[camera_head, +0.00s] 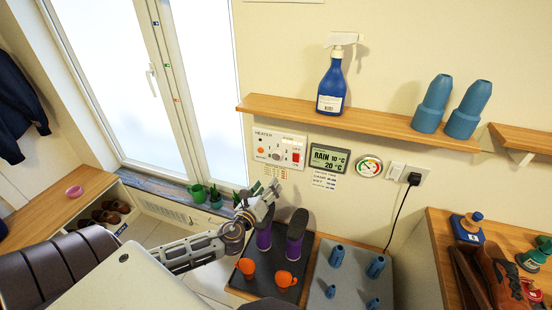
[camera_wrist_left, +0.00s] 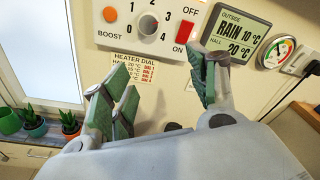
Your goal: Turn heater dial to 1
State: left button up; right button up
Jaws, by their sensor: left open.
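The heater panel (camera_head: 262,142) is on the wall below the shelf, with a round dial (camera_head: 277,156) at its middle. My left gripper (camera_head: 268,192) is below the panel in the head view. In the wrist view its fingers (camera_wrist_left: 160,88) are spread wide, open and empty, below the dial and not touching it. My right gripper is not in view.
A red switch (camera_wrist_left: 185,30) and an orange boost button (camera_wrist_left: 110,14) flank the dial. A weather display (camera_head: 328,158) and a gauge (camera_head: 369,167) are to the right. The shelf (camera_head: 375,122) overhangs the panel. Purple boots (camera_head: 296,235) stand below; potted plants (camera_head: 215,198) line the sill.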

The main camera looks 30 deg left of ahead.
aim_at(276, 157)
pick_arm(q)
jog(key=m, duration=0.1)
jog(key=a+r+m+y, duration=0.1)
jog(key=m, duration=0.1)
jog(key=r+m, duration=0.1)
jog(key=m, duration=0.1)
jog(key=shift+a+t+y, duration=0.3)
jog(key=shift+a, duration=0.05)
jog(key=shift+w, duration=0.2)
dwell(0.5)
jog(key=shift+p+x, duration=0.7)
jog(key=shift+x, duration=5.95)
jog(key=shift+a+f, duration=0.1)
jog(key=shift+c, duration=0.4)
jog(key=c, duration=0.9)
